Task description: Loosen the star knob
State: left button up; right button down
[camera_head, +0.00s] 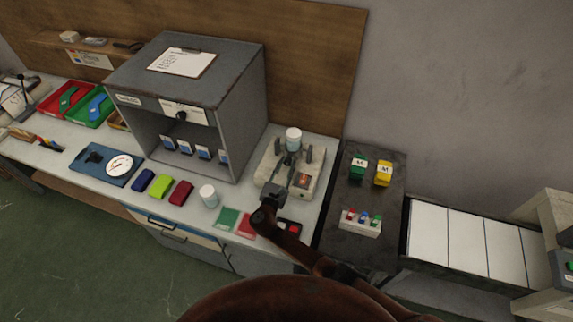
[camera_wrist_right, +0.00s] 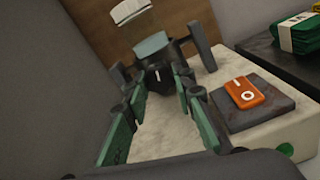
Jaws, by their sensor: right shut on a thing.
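The benchtop device has a pale base (camera_head: 265,168), grey upright posts and a white-capped jar (camera_head: 293,136) at its back. In the wrist view its base (camera_wrist_right: 165,135) shows with a clear jar (camera_wrist_right: 133,18) above and an orange switch (camera_wrist_right: 244,93) on a dark plate at right. A dark knob (camera_wrist_right: 158,77) with a white mark sits below the jar; its star shape is hard to make out. My right gripper (camera_head: 281,178) reaches over the device from the front. Its green-sided fingers (camera_wrist_right: 160,88) are shut on the dark knob, one on each side. My left gripper is not in view.
A grey cabinet (camera_head: 225,137) stands left of the device. Blue, lime and red packs, a white jar (camera_head: 208,196) and a black box with a red button (camera_head: 291,228) lie in front. A dark side table (camera_head: 350,255) holds green and yellow bundles at right.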

jog(key=shift+a+n, duration=0.1)
jog(key=shift+n, duration=0.3)
jog(key=c, duration=1.6)
grip_release()
jog(key=v, duration=1.2)
